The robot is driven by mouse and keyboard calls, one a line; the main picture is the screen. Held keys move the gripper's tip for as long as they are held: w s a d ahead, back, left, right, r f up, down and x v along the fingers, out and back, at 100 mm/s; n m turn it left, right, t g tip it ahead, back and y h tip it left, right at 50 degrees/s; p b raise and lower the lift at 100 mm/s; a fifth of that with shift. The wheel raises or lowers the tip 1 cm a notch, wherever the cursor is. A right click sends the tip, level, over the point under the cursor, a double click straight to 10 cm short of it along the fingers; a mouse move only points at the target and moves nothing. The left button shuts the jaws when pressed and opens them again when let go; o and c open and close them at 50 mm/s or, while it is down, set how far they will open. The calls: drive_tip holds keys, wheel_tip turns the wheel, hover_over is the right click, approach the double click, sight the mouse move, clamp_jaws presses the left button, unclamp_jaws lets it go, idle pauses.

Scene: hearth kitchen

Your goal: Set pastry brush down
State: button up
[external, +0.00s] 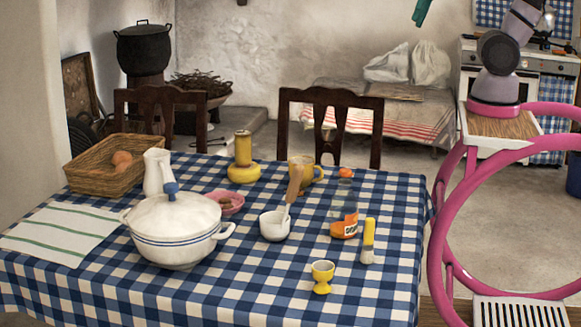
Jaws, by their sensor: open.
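The pastry brush (368,240), with a yellow handle and pale bristles, is on the blue-and-white checked cloth of the table (320,298), near its right side. Its bristle end points toward the front. Whether it lies flat or stands is hard to tell. Nothing holds it. My gripper (421,12) shows only as a teal part cut off by the top edge, well above and apart from the brush. It is open, and nothing shows in it.
A small white pot with a wooden-handled tool (295,184), a lidded white pot (175,231) and a basket (107,172) stand farther left. The front right cloth is clear.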

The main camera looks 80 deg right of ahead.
drive_tip(key=d+r+m+t+h, duration=0.1)
drive_tip(key=d+r+t+h, duration=0.1)
drive_tip(key=d, duration=0.4)
drive_tip(key=shift+s+d+r+t, duration=0.15)
drive_tip(key=shift+r+t, duration=0.55)
idle(0.4)
